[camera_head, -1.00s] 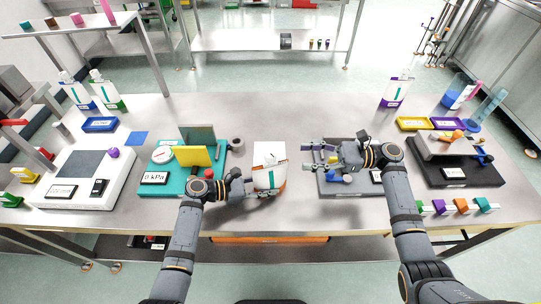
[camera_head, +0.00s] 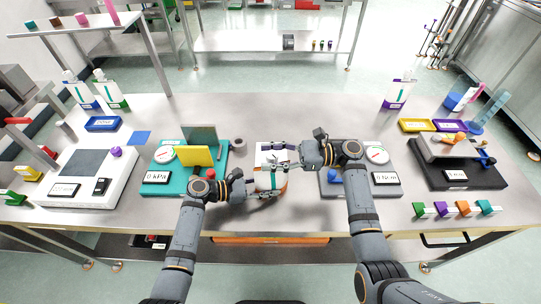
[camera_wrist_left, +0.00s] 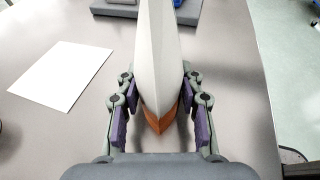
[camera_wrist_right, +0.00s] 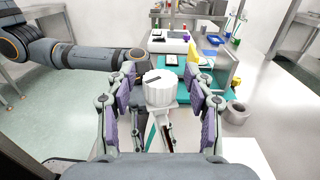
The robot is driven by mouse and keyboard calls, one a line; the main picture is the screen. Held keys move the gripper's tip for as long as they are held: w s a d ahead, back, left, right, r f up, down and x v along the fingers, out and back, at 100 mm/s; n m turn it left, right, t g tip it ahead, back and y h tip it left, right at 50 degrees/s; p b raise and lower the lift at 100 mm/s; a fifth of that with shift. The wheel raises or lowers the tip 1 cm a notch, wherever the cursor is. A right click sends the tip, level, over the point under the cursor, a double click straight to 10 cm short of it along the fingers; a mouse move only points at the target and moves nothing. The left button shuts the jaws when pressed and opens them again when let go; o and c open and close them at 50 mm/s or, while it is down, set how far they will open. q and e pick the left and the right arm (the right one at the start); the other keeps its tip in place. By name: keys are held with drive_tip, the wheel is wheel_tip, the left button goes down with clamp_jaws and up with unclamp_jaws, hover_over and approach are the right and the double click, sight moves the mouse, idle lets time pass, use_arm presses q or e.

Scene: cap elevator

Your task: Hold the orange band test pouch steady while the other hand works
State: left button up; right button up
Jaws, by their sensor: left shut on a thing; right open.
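The orange band test pouch (camera_head: 268,180) is white with an orange lower band and stands near the front middle of the table. My left gripper (camera_head: 266,194) is shut on it low down; in the left wrist view the pouch (camera_wrist_left: 160,60) rises between the two purple pads. My right gripper (camera_head: 276,156) is open at the pouch's top. In the right wrist view a white ribbed cap (camera_wrist_right: 160,88) on the pouch sits between its spread fingers, with no clear contact. The head view hides the cap behind the right fingers.
A teal base with a gauge and yellow plate (camera_head: 193,157) stands left of the pouch. A grey base with a gauge (camera_head: 388,190) is to the right, partly under my right arm. A white sheet (camera_wrist_left: 62,75) lies behind the pouch. The table's back middle is clear.

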drive_tip(key=shift+a, duration=0.1)
clamp_jaws()
idle(0.3)
drive_tip(key=shift+m+t, duration=0.3)
drive_tip(key=shift+t, duration=0.2)
drive_tip(key=m+t, duration=0.2)
drive_tip(key=t, duration=0.2)
drive_tip(key=shift+m+h, duration=0.3)
drive_tip(key=shift+m, duration=0.1)
drive_tip(key=shift+w+m+t+h, duration=0.1)
drive_tip(key=shift+m+t+h, duration=0.5)
drive_tip(key=shift+m+t, duration=0.55)
drive_tip(key=shift+m+t+h, duration=0.6)
drive_tip(key=shift+m+t, duration=0.15)
drive_tip(key=shift+t, duration=1.1)
unclamp_jaws()
